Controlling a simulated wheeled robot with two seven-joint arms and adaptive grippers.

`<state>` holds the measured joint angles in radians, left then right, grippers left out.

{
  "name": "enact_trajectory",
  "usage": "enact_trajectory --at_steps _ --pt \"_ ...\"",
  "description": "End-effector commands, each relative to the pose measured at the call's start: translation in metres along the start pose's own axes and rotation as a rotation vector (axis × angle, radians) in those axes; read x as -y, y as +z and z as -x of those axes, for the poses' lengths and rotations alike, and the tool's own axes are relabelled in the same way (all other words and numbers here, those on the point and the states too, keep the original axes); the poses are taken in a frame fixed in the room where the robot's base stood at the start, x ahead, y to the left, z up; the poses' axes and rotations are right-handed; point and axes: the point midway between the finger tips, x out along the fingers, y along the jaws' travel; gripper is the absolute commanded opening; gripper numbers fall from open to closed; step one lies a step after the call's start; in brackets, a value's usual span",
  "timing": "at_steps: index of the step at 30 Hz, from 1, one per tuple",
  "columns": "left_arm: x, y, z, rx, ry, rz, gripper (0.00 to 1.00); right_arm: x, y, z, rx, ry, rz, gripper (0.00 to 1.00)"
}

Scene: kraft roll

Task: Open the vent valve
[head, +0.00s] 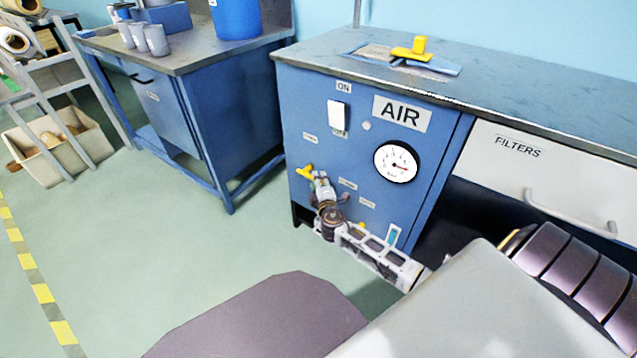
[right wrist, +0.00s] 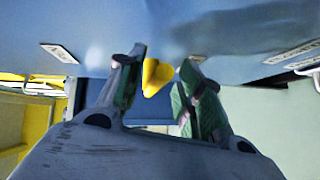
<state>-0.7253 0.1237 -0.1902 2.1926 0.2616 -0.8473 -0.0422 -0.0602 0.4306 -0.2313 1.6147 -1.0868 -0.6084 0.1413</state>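The blue cabinet (head: 290,110) marked AIR has a yellow valve handle (head: 306,171) low on the left of its front. Its label is too small to read, so I cannot tell if this is the vent valve. My right gripper (head: 319,178) is at the cabinet front, right beside this handle. In the right wrist view, a yellow handle (right wrist: 156,77) sits between the tips of my right gripper (right wrist: 160,78). The fingers are apart, with a narrow gap showing on the handle's right; contact on the left is unclear. My left gripper is not in view.
A round gauge (head: 395,163) and a white switch (head: 339,117) are on the cabinet front, above my right gripper. A small yellow part (head: 362,226) shows behind my right arm. A white FILTERS drawer (head: 550,185) is to the right.

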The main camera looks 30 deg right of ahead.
Motion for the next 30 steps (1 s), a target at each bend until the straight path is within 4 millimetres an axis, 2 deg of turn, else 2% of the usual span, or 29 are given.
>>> enact_trajectory --at_steps 6,16,25,30 --pt "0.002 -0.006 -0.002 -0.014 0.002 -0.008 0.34 0.0 0.0 -0.009 0.0 0.0 0.001 0.36" --pt "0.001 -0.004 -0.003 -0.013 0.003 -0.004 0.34 0.0 0.0 -0.01 0.0 0.0 0.0 0.36" --pt "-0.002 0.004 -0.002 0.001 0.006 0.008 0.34 0.0 0.0 -0.009 0.0 0.0 0.0 0.0" --pt "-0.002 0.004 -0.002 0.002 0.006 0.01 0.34 0.0 0.0 -0.009 0.0 0.0 0.0 0.0"
